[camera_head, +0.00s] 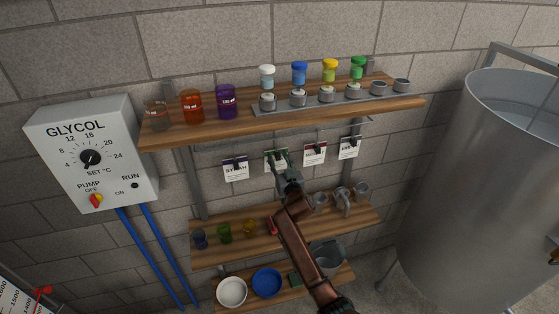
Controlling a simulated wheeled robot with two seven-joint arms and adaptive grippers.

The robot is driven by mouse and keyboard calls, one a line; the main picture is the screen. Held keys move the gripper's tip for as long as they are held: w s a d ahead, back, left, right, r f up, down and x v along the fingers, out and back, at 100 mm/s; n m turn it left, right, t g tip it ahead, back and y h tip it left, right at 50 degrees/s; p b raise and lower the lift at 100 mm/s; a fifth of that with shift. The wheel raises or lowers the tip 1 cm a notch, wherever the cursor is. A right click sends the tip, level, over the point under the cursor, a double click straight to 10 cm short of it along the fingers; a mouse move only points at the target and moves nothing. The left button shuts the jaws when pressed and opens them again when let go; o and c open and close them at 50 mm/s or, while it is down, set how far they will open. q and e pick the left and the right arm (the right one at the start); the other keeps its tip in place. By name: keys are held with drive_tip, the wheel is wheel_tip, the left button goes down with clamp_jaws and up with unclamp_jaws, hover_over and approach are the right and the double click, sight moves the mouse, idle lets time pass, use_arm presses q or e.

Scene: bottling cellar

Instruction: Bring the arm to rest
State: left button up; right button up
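My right arm comes in from the bottom, its copper-brown links reaching up in front of the lower shelves. My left gripper is not in view.
A top shelf (160,130) holds jars and capped bottles. More cards (235,170) hang below it. Lower shelves (210,256) hold small cups, mugs and bowls. A glycol control box (120,150) is on the left wall; a steel tank (470,190) stands right.

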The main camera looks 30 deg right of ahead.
drive_tip(key=shift+c, duration=0.7)
clamp_jaws()
drive_tip(key=shift+r, duration=0.15)
drive_tip(key=shift+r+p, duration=1.65)
drive_tip(key=shift+r, duration=0.1)
drive_tip(key=shift+s+a+f+p, duration=0.1)
drive_tip(key=shift+s+a+p, duration=0.1)
drive_tip(key=shift+s+p, duration=0.3)
drive_tip(key=p+v, duration=0.4)
drive_tip(key=v, duration=0.4)
drive_tip(key=shift+s, duration=0.4)
